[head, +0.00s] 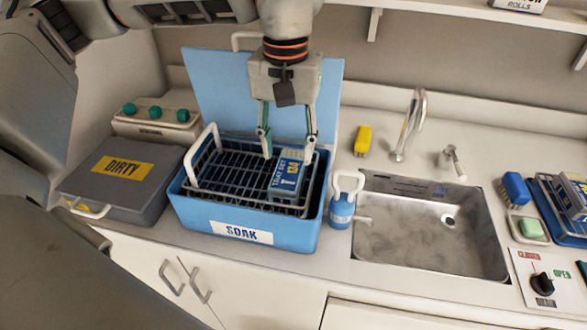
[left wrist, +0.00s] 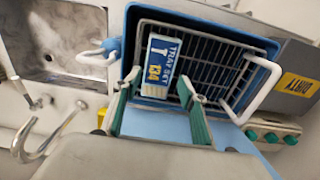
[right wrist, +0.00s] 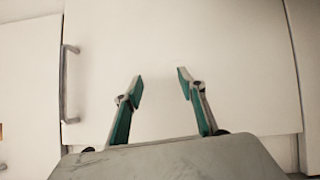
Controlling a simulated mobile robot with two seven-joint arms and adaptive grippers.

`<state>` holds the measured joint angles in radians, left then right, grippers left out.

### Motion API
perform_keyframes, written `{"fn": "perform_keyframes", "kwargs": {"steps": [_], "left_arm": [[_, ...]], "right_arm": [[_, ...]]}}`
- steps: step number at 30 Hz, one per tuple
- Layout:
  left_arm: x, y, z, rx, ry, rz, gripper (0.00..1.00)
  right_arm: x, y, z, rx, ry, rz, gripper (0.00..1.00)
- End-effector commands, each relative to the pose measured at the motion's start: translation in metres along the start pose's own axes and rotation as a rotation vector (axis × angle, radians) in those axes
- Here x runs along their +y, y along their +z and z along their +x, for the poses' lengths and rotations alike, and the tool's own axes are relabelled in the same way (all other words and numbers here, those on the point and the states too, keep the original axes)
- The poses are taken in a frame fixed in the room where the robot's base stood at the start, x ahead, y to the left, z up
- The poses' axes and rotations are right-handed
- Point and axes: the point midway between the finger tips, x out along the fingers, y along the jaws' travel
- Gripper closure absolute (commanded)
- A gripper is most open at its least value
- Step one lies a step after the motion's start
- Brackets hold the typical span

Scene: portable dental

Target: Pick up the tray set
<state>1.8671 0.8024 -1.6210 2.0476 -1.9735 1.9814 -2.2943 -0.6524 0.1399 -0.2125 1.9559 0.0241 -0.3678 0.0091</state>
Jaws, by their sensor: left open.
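The tray set (head: 286,176) is a small blue and grey block with a "TRAY SET 134" label. It lies in the wire basket (head: 225,178) inside the blue SOAK tub (head: 197,215). My left gripper (head: 288,152) is open above the basket, its fingers pointing down near the far end of the tray set. My right gripper (right wrist: 159,85) is open and empty in front of a white cabinet door (right wrist: 180,50).
The grey DIRTY case (head: 120,180) stands left of the tub. The basket's white handle (head: 204,140) rises at the left.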

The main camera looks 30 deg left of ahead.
Motion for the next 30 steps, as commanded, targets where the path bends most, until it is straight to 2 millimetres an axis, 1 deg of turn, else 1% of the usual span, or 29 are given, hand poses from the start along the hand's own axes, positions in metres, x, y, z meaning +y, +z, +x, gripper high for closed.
{"fn": "perform_keyframes", "kwargs": {"steps": [1, 5, 9, 13, 17, 23, 26, 27, 30], "left_arm": [[0.000, 0.000, 0.006, -0.002, 0.000, 0.000, 0.58], [0.000, 0.001, 0.018, -0.003, 0.000, 0.000, 0.58], [0.001, 0.000, 0.039, -0.005, -0.001, 0.000, 0.58], [0.002, 0.000, 0.055, -0.003, 0.001, 0.000, 0.58], [0.002, -0.001, 0.062, -0.001, 0.001, -0.001, 0.58], [0.002, -0.001, 0.062, 0.000, 0.001, -0.001, 0.58], [0.002, -0.001, 0.062, 0.000, 0.001, -0.001, 0.81], [0.002, -0.001, 0.062, 0.000, 0.001, -0.001, 0.91], [0.002, -0.001, 0.061, 0.001, 0.002, -0.001, 0.91]], "right_arm": [[-0.001, 0.003, 0.000, -0.004, -0.001, 0.000, 0.60], [-0.001, 0.003, 0.000, -0.005, -0.002, 0.000, 0.60], [0.000, -0.001, -0.001, 0.000, -0.001, 0.000, 0.60], [0.001, -0.006, 0.000, 0.010, 0.001, -0.001, 0.60], [0.002, -0.011, 0.000, 0.017, 0.002, -0.001, 0.60], [0.002, -0.010, 0.000, 0.017, 0.003, -0.001, 0.60], [0.002, -0.009, 0.000, 0.015, 0.002, -0.001, 0.60], [0.002, -0.009, 0.000, 0.014, 0.002, -0.001, 0.60], [0.002, -0.007, 0.000, 0.011, 0.002, -0.001, 0.60]]}}
